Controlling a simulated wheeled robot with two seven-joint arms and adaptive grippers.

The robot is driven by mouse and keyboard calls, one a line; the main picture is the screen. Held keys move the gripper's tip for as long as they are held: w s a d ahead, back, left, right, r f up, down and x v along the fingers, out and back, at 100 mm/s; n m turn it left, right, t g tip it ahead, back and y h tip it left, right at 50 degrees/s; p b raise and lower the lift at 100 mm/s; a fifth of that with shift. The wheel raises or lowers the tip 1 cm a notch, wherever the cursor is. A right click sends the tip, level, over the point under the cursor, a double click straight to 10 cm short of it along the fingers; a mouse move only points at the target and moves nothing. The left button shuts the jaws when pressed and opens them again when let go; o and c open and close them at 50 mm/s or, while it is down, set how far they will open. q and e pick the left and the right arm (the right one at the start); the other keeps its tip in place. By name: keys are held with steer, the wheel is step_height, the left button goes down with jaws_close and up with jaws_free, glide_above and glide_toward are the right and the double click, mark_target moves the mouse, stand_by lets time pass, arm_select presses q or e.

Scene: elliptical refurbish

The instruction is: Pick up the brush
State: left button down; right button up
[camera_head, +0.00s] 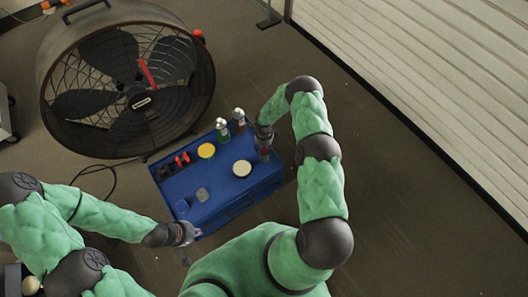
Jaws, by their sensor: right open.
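I cannot tell for sure which small item is the brush. A blue toolbox (225,209) stands on the floor, with several small items on its top. Black items with red parts (175,164) lie at its left side. A grey block (202,195) and a small blue item (183,206) lie nearer its front. My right gripper (264,155) is open and points down over the toolbox's right side, close to a cream round tin. My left gripper (187,245) is at the toolbox's front left corner; its fingers are too small to read.
A yellow-topped tin (206,151), a cream-topped tin (242,168) and two bottles (222,130) (239,119) stand on the toolbox. A large black drum fan (125,85) stands behind left, with a red item (148,74) at its grille. The floor at right is clear.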

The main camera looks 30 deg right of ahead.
jaws_close()
steer(key=shift+r, duration=0.1)
